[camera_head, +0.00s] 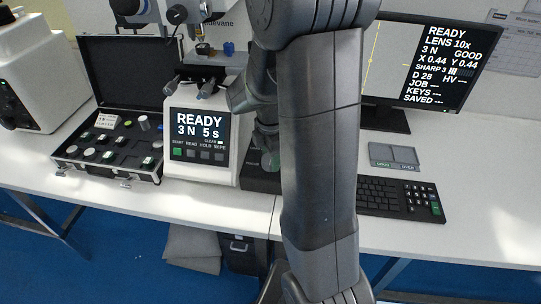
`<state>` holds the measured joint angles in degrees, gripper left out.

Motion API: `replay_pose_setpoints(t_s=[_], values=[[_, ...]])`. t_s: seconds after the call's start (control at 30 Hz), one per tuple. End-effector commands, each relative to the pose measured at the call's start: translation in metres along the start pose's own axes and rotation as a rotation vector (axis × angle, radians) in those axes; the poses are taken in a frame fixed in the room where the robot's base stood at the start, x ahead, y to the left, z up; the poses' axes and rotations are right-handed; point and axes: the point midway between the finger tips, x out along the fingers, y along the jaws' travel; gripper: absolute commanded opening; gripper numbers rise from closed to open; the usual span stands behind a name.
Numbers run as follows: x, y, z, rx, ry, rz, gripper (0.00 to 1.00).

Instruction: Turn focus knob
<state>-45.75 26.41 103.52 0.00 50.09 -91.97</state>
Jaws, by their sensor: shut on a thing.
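The hardness tester (203,120) stands on the white bench left of my arm. Its front panel reads READY, 3 N, 5 s, with a row of small buttons below. My gripper (238,98) is partly visible at the tester's right side, much of it behind my arm. It is shut on what looks like the focus knob, which my gripper and arm hide. The monitor (425,70) at the right reads READY, LENS 10x, 3 N, GOOD, X 0.44, Y 0.44, SHARP 3, D 28, and HV, JOB, KEYS and SAVED show dashes.
An open black case (110,150) with several small samples lies left of the tester. A white machine (30,75) stands at the far left. A keyboard (400,197) and a grey two-part tray (394,157) lie at the right. My arm blocks the middle of the view.

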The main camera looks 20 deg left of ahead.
Motion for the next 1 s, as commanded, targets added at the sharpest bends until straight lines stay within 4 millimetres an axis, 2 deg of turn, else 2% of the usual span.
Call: replay_pose_setpoints(t_s=[0.3,0.5,1.0], values=[[-0.0013,0.0010,0.0001,-0.274,-0.001,0.004,0.25],[-0.0014,0.0009,0.0002,-0.398,-0.001,0.004,0.25],[-0.0015,0.0008,0.0003,-0.513,-0.002,0.004,0.25]])
